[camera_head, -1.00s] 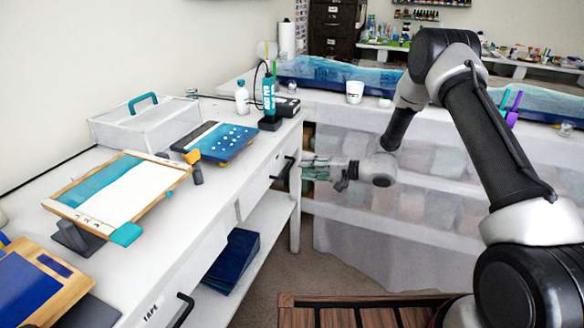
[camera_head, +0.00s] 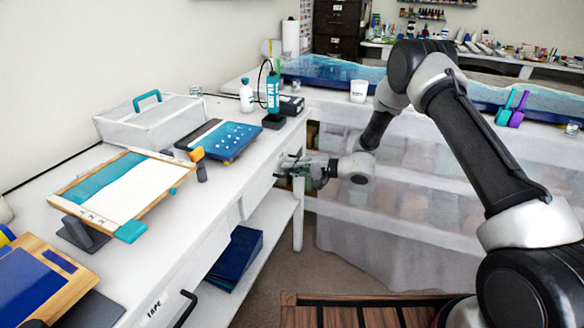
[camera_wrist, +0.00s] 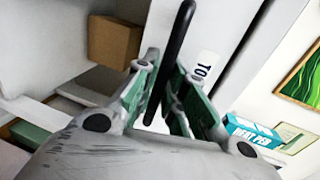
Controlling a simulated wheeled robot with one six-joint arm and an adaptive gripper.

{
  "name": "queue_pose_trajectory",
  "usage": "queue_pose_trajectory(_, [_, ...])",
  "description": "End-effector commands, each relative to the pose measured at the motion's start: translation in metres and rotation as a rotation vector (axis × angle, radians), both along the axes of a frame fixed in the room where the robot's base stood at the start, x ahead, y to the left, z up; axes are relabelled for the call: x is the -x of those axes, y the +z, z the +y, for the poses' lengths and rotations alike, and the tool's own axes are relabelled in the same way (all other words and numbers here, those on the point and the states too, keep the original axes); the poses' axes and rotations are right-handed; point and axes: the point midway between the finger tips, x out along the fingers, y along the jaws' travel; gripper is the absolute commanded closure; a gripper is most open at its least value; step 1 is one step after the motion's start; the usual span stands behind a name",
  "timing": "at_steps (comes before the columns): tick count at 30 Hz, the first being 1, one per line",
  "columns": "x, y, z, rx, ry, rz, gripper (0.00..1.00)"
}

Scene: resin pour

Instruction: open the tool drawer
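The tool drawer (camera_head: 259,188) is in the front of the white bench, towards its far end, and looks closed. In the wrist view its white front (camera_wrist: 207,30) carries a label of which "TO" shows. The black bar handle (camera_wrist: 178,35) runs between the two green-padded fingers of my gripper (camera_wrist: 168,82). The fingers are apart, with a gap showing beside the bar; contact is not clear. In the head view my gripper (camera_head: 287,170) is at the drawer front and hides the handle.
Another drawer with a black handle (camera_head: 185,309), labelled "TAPE", is nearer on the same bench. A lower shelf holds dark blue items (camera_head: 235,258). A curtained table (camera_head: 400,190) stands behind my arm.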

Motion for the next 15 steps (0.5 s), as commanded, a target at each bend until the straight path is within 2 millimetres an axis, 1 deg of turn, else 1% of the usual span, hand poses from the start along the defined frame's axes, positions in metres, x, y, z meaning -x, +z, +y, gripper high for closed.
queue_pose_trajectory(10, [0.001, 0.0, -0.002, 0.0, 0.0, 0.001, 1.0])
queue_pose_trajectory(15, [0.005, -0.001, -0.013, 0.0, -0.003, 0.003, 1.0])
